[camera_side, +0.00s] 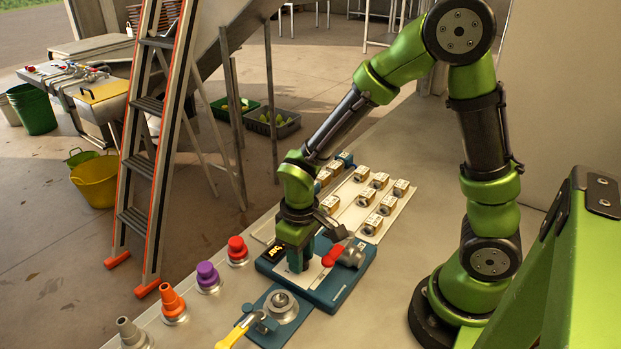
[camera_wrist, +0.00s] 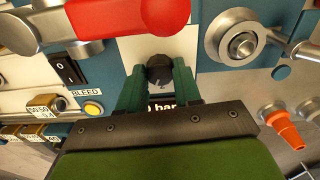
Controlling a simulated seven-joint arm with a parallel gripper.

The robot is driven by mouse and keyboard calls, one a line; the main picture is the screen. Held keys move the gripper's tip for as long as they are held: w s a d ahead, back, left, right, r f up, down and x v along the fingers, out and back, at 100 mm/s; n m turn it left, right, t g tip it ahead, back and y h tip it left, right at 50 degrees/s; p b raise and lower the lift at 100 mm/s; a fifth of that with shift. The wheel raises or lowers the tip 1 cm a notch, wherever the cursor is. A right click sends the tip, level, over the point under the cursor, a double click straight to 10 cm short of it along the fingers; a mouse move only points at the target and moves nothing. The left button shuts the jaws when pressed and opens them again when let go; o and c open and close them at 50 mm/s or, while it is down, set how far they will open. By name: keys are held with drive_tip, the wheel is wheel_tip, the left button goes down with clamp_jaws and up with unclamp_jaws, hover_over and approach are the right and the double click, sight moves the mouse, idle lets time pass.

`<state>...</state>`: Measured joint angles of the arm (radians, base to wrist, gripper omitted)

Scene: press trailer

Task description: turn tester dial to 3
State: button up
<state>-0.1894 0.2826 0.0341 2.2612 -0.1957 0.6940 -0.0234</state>
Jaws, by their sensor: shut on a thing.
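The tester is a blue box (camera_side: 338,297) on the bench in the side view, with a red-handled lever (camera_side: 333,255) on its top. In the wrist view the tester's black dial (camera_wrist: 158,66) sits on a white panel. My gripper (camera_wrist: 157,80) has its two green fingers closed on either side of the dial. In the side view my gripper (camera_side: 301,258) points down onto the tester, and the dial is hidden there. Marks around the dial are too small or covered to read. A display reading "bar" is partly hidden behind my gripper.
The red handle (camera_wrist: 100,22) lies close above the dial in the wrist view. A black switch (camera_wrist: 68,70) and yellow BLEED button (camera_wrist: 93,108) are left. A round metal fitting (camera_wrist: 240,42) is right. A tray (camera_side: 350,212) of labelled blocks stands behind the tester.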

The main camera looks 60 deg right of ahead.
drive_tip(key=m, duration=0.6)
drive_tip(key=shift+m, duration=0.4)
idle(0.4)
drive_tip(key=o, duration=1)
drive_tip(key=shift+o, duration=0.2)
drive_tip(key=shift+r, duration=0.1)
wheel_tip(320, 180, up, 17)
